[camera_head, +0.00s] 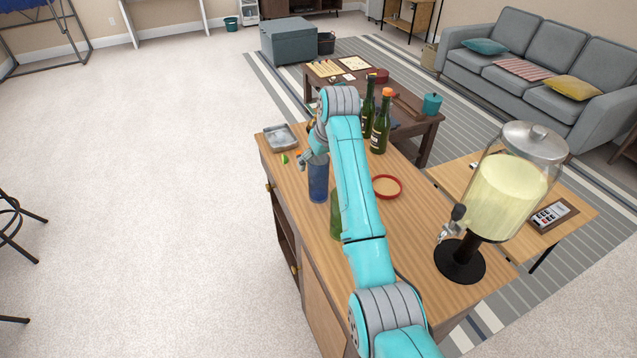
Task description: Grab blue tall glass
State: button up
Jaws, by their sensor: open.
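A tall blue glass (318,180) stands upright on the left side of the wooden bar counter (410,220). My turquoise arm reaches over the counter from the lower right. My gripper (309,157) is open near the top of the blue glass. The glass's rim is partly hidden by the gripper, so I cannot tell whether the fingers touch it. A green glass or bottle (336,222) stands nearer to me, partly hidden behind my arm.
Dark bottles (380,132) stand behind my arm. A metal tray (281,137) and a lime piece (284,158) lie at the far left corner. A red-rimmed round dish (387,187) and a large drink dispenser (507,185) are on the right. Open carpet lies left of the counter.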

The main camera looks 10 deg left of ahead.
grip_shut()
